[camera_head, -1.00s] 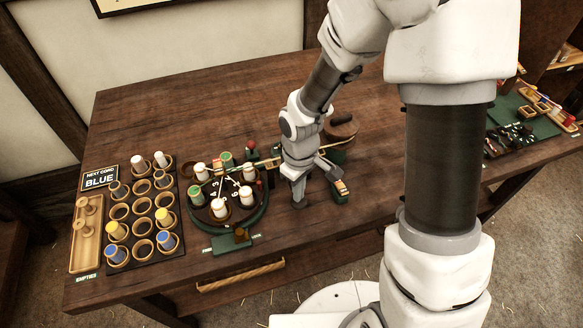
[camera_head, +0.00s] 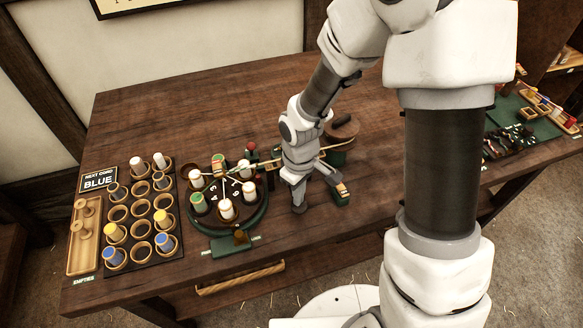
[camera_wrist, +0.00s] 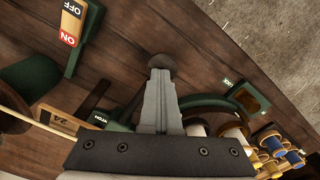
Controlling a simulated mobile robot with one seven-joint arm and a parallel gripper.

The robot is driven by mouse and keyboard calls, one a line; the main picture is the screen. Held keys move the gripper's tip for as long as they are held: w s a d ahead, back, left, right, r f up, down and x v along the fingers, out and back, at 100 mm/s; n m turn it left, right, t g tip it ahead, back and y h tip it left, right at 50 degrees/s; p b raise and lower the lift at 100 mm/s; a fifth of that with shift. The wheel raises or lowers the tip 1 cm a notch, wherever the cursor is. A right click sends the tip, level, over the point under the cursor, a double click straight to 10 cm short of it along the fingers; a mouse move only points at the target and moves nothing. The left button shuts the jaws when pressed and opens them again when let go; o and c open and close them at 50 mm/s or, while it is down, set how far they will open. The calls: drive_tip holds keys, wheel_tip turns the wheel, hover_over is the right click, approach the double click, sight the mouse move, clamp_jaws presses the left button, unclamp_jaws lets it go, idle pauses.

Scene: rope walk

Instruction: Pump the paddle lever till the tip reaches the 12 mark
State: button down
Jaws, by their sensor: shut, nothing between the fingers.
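My gripper (camera_head: 299,208) is shut and empty, pointing down near the table's front, right of the round dial (camera_head: 254,219). The dial carries numbers and white and green spools (camera_head: 226,209). A wooden scale block marked 24 (camera_wrist: 62,121) shows at lower left in the wrist view; the 12 mark and the tip are not readable.
A wooden ON/OFF switch (camera_wrist: 70,24) on a green base stands close to my gripper; it also shows in the head view (camera_head: 342,189). A cup rack with spools (camera_head: 139,212), an empties tray (camera_head: 82,240) and a BLUE sign (camera_head: 98,180) lie left.

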drive_tip(key=shift+r, duration=0.1)
drive_tip(key=shift+w+a+r+p, duration=0.1)
drive_tip(key=shift+r+p, duration=1.25)
drive_tip(key=shift+r, duration=0.2)
drive_tip(key=shift+w+r+p, duration=0.1)
drive_tip(key=shift+r+p, duration=1.2)
drive_tip(key=shift+r, duration=0.2)
drive_tip(key=shift+f, duration=0.2)
drive_tip(key=shift+s+f+b, duration=0.15)
drive_tip(key=shift+f+b, duration=2.3)
drive_tip(key=shift+f, duration=0.4)
drive_tip(key=shift+r+p, duration=2.35)
drive_tip(key=shift+r, duration=0.7)
